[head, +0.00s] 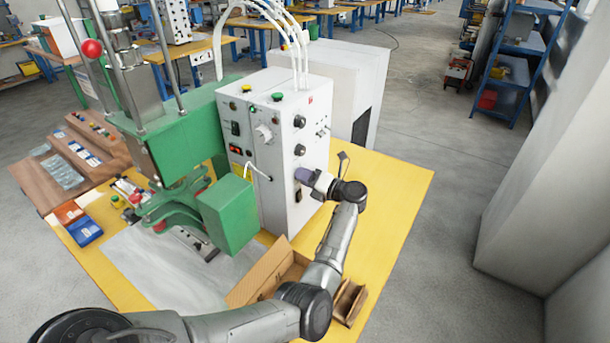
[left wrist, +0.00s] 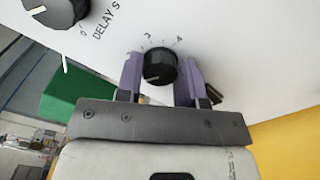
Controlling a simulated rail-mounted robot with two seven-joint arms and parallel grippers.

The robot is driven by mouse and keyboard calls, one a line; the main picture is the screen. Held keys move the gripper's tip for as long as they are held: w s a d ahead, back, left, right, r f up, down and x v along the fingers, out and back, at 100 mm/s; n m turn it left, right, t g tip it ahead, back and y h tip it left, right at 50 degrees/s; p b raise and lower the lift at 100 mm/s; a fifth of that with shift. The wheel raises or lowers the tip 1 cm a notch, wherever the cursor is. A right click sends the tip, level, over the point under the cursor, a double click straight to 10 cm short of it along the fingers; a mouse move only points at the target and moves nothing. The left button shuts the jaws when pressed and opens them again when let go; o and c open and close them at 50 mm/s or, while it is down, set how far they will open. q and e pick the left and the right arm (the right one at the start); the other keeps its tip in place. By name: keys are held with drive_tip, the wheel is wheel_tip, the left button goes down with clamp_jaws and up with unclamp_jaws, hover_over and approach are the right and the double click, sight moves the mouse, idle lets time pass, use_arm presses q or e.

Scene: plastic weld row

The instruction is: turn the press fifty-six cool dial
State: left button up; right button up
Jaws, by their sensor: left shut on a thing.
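The grey-white control box (head: 278,135) of the green press (head: 175,140) stands on a yellow table, with black dials on its front. My left gripper (head: 306,177) is at the lowest dial on the front, which its fingers mostly hide in the head view. In the left wrist view the purple fingers (left wrist: 161,80) are shut on a black dial (left wrist: 160,68), one on each side. The numbers 3 and 4 show on the scale above it. Its name is not readable. Another black dial (left wrist: 55,10), marked DELAY S, sits up and to the left. My right gripper is not in view.
An open cardboard box (head: 262,272) and a smaller brown box (head: 348,302) sit below my left forearm on the yellow table (head: 398,185). A green block (head: 228,215) of the press is left of the control box. The table's right side is clear.

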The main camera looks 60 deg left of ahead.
use_arm(q)
drive_tip(key=shift+m+p, duration=0.35)
drive_tip(key=shift+m, duration=0.75)
drive_tip(key=o, duration=0.9)
drive_tip(key=shift+b+v, duration=0.8)
drive_tip(key=shift+v, duration=6.15)
drive_tip(key=shift+w, duration=0.1)
